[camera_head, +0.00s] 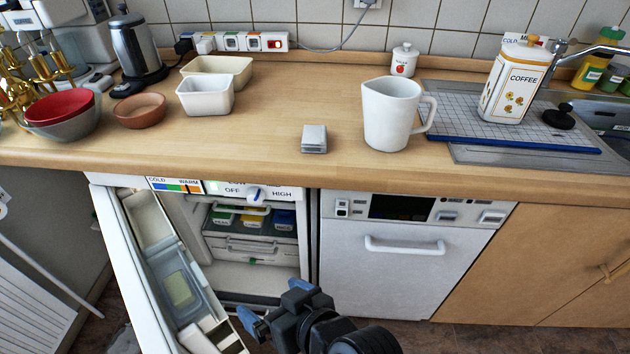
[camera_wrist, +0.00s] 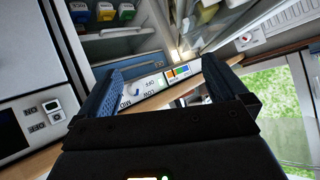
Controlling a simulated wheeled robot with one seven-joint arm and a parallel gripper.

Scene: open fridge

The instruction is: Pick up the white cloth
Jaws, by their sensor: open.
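A small folded whitish-grey item (camera_head: 314,138), which looks like the white cloth, lies flat on the wooden counter near its front edge, left of the white pitcher. My gripper (camera_head: 273,302) is low in front of the open fridge, below counter height and well apart from the cloth. Its two blue fingers are spread with nothing between them. In the wrist view my gripper (camera_wrist: 165,85) faces the fridge front, with the control panel (camera_wrist: 165,82) beyond the fingers. The cloth is not seen in the wrist view.
The fridge door (camera_head: 145,270) stands open at the left of my gripper. The white pitcher (camera_head: 390,114) stands close to the right of the cloth. A white tub (camera_head: 205,97) and a brown bowl (camera_head: 140,111) are farther left. The counter (camera_head: 260,140) around the cloth is clear.

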